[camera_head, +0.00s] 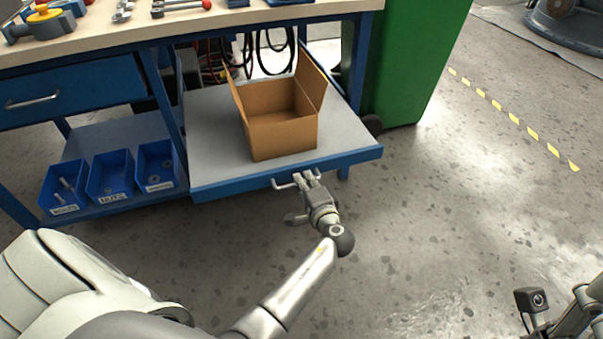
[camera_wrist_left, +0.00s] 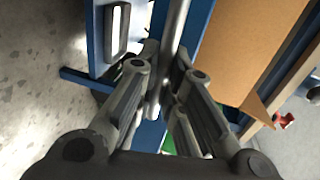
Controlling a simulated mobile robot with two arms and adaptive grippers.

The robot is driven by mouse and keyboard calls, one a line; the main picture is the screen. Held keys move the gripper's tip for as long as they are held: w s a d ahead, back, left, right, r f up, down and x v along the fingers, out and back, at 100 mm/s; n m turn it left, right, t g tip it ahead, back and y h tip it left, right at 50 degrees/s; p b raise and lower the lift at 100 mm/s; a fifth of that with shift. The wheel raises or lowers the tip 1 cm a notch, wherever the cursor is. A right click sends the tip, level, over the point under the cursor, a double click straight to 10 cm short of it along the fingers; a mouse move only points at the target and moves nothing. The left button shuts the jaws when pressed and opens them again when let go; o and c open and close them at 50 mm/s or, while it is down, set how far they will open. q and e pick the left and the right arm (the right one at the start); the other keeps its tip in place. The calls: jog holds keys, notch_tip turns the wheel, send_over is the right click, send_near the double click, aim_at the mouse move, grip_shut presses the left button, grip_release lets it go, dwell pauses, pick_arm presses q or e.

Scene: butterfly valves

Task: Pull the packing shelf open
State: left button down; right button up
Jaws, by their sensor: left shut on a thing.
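The packing shelf (camera_head: 215,140) is a grey board with a blue front edge, under the workbench. It sticks out past the bench front. A metal handle (camera_head: 283,184) is fixed to its front edge. My left gripper (camera_head: 308,178) is at the handle, its fingers closed around the bar. In the left wrist view the handle bar (camera_wrist_left: 176,30) runs between the fingers of my left gripper (camera_wrist_left: 165,85). An open cardboard box (camera_head: 283,135) stands on the shelf. Part of my right arm shows at the lower right of the head view; its gripper jaws are not visible.
Blue bins (camera_head: 110,178) stand on a lower shelf at the left. A drawer (camera_head: 60,95) is above them. Tools lie on the workbench top (camera_head: 110,25). A green cabinet (camera_head: 415,60) stands right of the shelf. The floor (camera_head: 450,210) in front and to the right is clear.

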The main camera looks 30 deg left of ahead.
pick_arm(q)
jog(key=shift+f+v, duration=0.25)
jog(key=shift+v, duration=1.05)
jog(key=shift+s, duration=0.1)
jog(key=c, duration=1.5)
grip_release()
